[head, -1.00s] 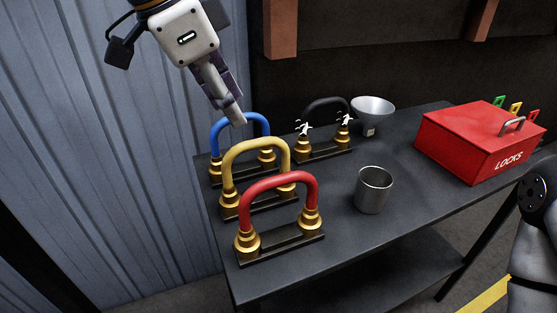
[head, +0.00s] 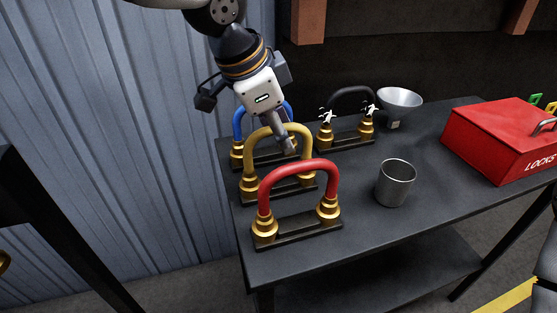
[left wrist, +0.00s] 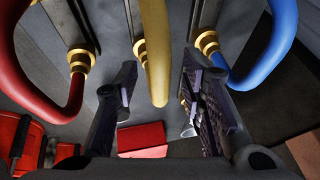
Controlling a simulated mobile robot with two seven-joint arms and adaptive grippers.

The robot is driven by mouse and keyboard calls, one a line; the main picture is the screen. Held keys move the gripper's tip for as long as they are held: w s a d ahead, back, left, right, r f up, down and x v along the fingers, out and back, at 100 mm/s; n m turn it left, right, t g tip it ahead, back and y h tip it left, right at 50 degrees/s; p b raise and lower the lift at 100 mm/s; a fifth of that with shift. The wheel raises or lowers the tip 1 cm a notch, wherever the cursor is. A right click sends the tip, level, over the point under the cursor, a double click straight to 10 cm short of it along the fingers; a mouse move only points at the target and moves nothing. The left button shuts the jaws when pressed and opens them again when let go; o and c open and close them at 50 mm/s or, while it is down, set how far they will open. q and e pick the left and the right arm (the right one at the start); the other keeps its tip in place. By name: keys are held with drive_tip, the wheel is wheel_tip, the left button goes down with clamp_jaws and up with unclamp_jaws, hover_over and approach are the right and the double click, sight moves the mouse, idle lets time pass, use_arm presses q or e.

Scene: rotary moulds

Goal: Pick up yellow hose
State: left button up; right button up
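The yellow hose (head: 251,140) is an upright arch with brass end fittings on a dark base, between the blue hose (head: 239,123) and the red hose (head: 300,166). My left gripper (head: 288,147) is at the top of the yellow arch and partly hides it. In the left wrist view, its two fingers (left wrist: 158,88) are apart, with the yellow hose (left wrist: 156,50) hanging into the gap between them. I cannot see either finger pressing on it. The red hose (left wrist: 30,95) and blue hose (left wrist: 272,58) lie outside the fingers. My right gripper is out of view.
A black hose (head: 349,92), a funnel (head: 399,101), a metal cup (head: 395,184) and a red lock box (head: 495,140) stand on the dark table (head: 400,230). The red and blue hoses leave little room beside the gripper. The table's front is clear.

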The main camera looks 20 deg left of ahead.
use_arm(q)
clamp_jaws()
drive_tip(key=shift+r, duration=0.1)
drive_tip(key=shift+w+r, duration=0.1)
drive_tip(key=shift+r, duration=0.1)
wheel_tip(320, 180, up, 3)
drive_tip(key=s+d+r, duration=0.7)
drive_tip(key=s+r, duration=0.2)
drive_tip(key=s, duration=0.3)
drive_tip(key=shift+d+r, duration=0.25)
drive_tip(key=shift+d, duration=0.05)
